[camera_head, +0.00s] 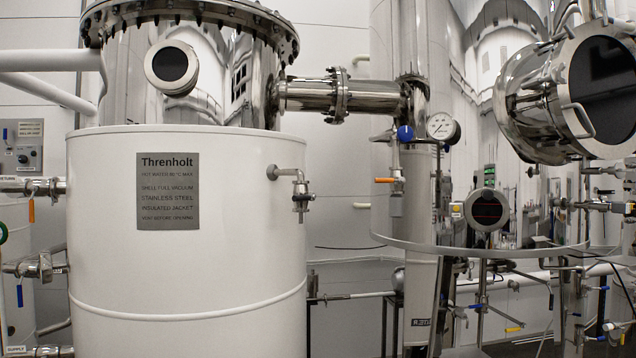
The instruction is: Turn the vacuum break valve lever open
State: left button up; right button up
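A small valve with an orange lever (385,180) is at centre right, in front of the tall steel column. The lever sticks out level to the left from a short upright pipe. A round blue part (405,133) sits above it, and a white dial gauge (440,126) stands to its right. No label I can read names the vacuum break valve, so I cannot tell for certain that this is it. Another orange lever (31,210) hangs down from a pipe at the far left, and a blue lever (20,296) hangs below that. Neither gripper is in view.
A large white jacketed tank (230,270) with a Threnholt plate (168,191) fills the left. A tap (300,195) juts from its right side. A steel vessel (535,100) with an open-looking dark round end overhangs the upper right. Pipes and a round dark-faced instrument (486,210) crowd the lower right.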

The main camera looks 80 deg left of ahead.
aim_at(400, 180)
jog(key=u, duration=2.5)
jog(key=i+l, duration=0.15)
jog(key=l, duration=0.25)
jog(key=i+l, duration=0.15)
jog(key=l, duration=0.25)
jog(key=i+l+u, duration=0.1)
jog(key=l, duration=0.3)
jog(key=i+l, duration=0.2)
jog(key=l, duration=0.2)
jog(key=i+l+u, duration=0.1)
jog(key=l, duration=0.35)
jog(key=i+l, duration=0.15)
jog(key=l, duration=0.25)
jog(key=i+l, duration=0.1)
jog(key=l, duration=0.3)
jog(key=i+l+u, duration=0.1)
jog(key=i+l, duration=0.15)
jog(key=i, duration=0.25)
jog(key=i+l+u, duration=0.15)
jog(key=i+l, duration=0.15)
jog(key=i, duration=0.15)
jog(key=i+j, duration=0.15)
jog(key=i, duration=0.55)
